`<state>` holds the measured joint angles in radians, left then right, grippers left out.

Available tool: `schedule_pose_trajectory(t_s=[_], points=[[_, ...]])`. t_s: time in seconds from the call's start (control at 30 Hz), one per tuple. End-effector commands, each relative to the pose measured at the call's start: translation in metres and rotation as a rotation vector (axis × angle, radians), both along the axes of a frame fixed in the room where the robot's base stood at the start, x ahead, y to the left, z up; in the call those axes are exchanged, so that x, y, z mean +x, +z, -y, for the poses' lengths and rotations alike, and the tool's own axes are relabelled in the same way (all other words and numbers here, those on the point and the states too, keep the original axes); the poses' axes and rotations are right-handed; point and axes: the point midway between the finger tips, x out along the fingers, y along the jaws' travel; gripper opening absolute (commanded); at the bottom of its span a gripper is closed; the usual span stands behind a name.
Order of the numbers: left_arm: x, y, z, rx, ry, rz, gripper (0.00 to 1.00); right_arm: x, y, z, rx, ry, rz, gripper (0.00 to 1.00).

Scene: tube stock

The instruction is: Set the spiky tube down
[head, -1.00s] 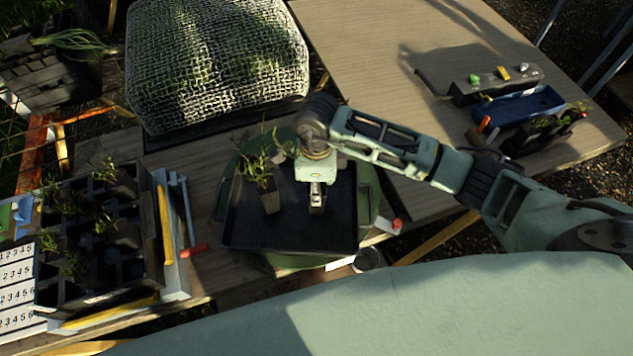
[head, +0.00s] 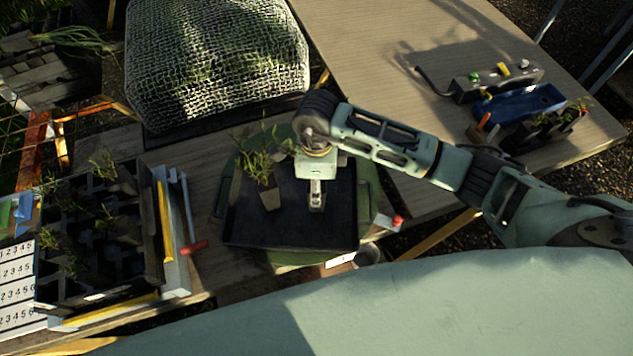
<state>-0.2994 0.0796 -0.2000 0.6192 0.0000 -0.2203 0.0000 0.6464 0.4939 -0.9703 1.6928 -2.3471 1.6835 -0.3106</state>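A tube pot with thin, spiky green leaves (head: 269,197) stands slightly tilted in the picture on the left part of a black tray (head: 250,238). My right gripper (head: 317,203) points down over the middle of the same tray, to the right of this pot. A gap of dark tray shows between the gripper's fingers and the pot. The fingers are small and seen from above, so I cannot tell whether they are open or shut. No tube shows clearly between them. My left gripper is not in view.
A green round base (head: 370,200) lies under the tray. A crate of potted seedlings (head: 147,245) stands left, beside a red-handled tool (head: 194,249). A mesh-covered mound (head: 215,60) is behind. A blue tray (head: 520,104) and control box (head: 497,82) sit right. The table's middle (head: 400,40) is clear.

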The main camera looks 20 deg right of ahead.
Motion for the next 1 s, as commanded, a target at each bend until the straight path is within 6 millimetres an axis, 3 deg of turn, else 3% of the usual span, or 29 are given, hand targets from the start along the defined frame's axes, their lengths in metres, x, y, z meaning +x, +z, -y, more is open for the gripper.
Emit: schedule_pose_trajectory(t_s=[0.6, 1.0], points=[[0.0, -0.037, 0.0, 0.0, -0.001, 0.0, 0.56, 0.001, 0.11, 0.0, 0.0, -0.001, 0.003, 0.56], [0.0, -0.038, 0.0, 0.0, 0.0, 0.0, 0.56, 0.0, 0.121, 0.0, 0.0, 0.0, 0.0, 0.56]])
